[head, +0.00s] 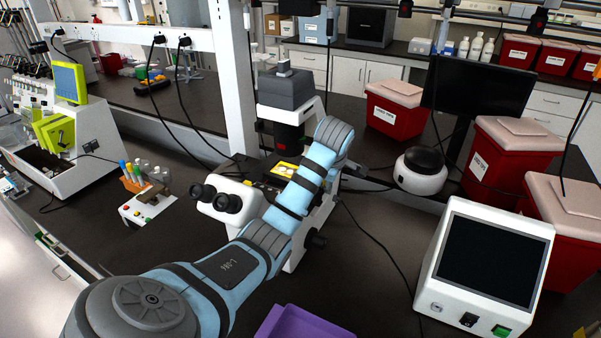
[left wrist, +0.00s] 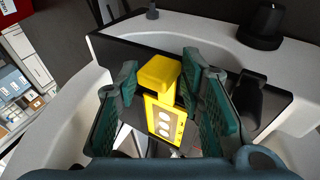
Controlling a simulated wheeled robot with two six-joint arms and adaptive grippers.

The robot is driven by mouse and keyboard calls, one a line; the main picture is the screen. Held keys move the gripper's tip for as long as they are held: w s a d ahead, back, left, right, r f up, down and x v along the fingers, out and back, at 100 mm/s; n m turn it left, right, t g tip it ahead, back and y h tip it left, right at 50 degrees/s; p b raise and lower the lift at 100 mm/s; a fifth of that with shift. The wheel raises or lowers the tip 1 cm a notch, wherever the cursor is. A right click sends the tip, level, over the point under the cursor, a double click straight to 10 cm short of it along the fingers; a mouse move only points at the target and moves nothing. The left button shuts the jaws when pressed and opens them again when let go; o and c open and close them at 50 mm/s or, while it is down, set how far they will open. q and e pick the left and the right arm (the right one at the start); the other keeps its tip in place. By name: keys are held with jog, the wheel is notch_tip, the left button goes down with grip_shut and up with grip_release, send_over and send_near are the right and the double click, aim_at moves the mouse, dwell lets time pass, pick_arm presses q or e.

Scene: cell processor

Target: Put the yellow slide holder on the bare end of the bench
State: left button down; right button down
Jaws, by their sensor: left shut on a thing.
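The yellow slide holder (left wrist: 165,122), with a block-like grip and a face with white round spots, is between the fingers of my left gripper (left wrist: 163,88) in the left wrist view. The gripper is shut on it, over the dark stage (left wrist: 130,52) of the white microscope. In the head view the microscope (head: 228,197) stands mid-bench, and my left arm crosses in front of it, hiding the gripper. A yellow piece with white spots (head: 283,170) shows on the stage beside the arm; I cannot tell whether it is the held holder. My right gripper is not in view.
A white device with a dark screen (head: 487,262) stands right, near red bins (head: 508,155). A purple container (head: 298,325) is at the front.

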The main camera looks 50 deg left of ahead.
pick_arm(q)
jog(key=w+d, duration=0.4)
jog(key=d, duration=0.7)
jog(key=shift+d+p, duration=0.15)
jog(key=shift+p, duration=0.3)
jog(key=shift+d, duration=0.1)
